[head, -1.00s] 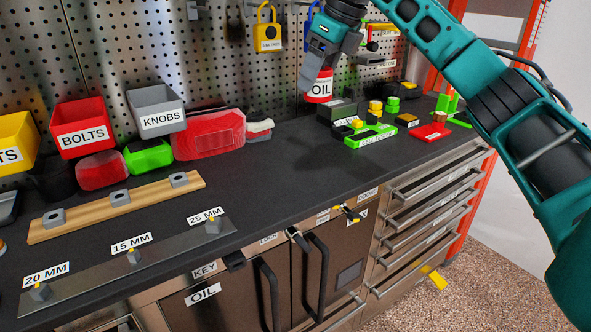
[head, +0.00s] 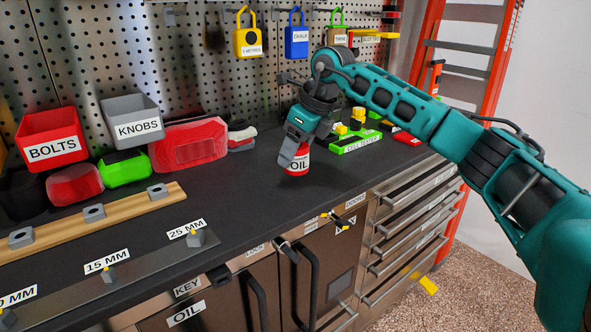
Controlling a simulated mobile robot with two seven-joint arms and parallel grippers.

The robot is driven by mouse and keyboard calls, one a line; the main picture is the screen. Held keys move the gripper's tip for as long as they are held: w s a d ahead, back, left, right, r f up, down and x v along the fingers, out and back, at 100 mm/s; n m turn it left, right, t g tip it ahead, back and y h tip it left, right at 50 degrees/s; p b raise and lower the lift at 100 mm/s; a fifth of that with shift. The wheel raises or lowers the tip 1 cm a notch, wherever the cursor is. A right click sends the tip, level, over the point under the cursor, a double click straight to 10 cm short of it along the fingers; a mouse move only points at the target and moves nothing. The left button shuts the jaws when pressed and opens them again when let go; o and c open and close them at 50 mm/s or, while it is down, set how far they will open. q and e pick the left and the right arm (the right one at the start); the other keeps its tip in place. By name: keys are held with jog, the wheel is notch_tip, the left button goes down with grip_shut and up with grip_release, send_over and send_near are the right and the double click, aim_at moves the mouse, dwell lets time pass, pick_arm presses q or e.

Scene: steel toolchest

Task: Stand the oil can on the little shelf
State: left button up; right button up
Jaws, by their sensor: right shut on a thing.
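The oil can (head: 299,167) is a small red can with a white label reading OIL. It is in the middle of the head view, over the dark bench top, and looks upright. My right gripper (head: 292,154) is shut on its upper part from above, hiding the can's top. I cannot tell whether its base touches the bench or hangs just above it. I cannot make out the little shelf for certain. A white OIL label (head: 186,314) is on the cabinet front below the bench edge. My left gripper is not in view.
The bench top (head: 225,195) is clear around the can's left and front. A green cell tester (head: 356,143) lies right of the can. Red BOLTS (head: 52,150) and grey KNOBS (head: 138,128) bins stand at the left. Cabinet handles (head: 309,270) stick out below the bench edge.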

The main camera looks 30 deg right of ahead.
aim_at(295, 167)
notch_tip(295, 167, down, 4)
jog(key=shift+f, duration=0.1)
jog(key=shift+f, duration=0.15)
jog(key=o, duration=1.2)
jog(key=v, duration=1.2)
jog(key=shift+p, duration=0.3)
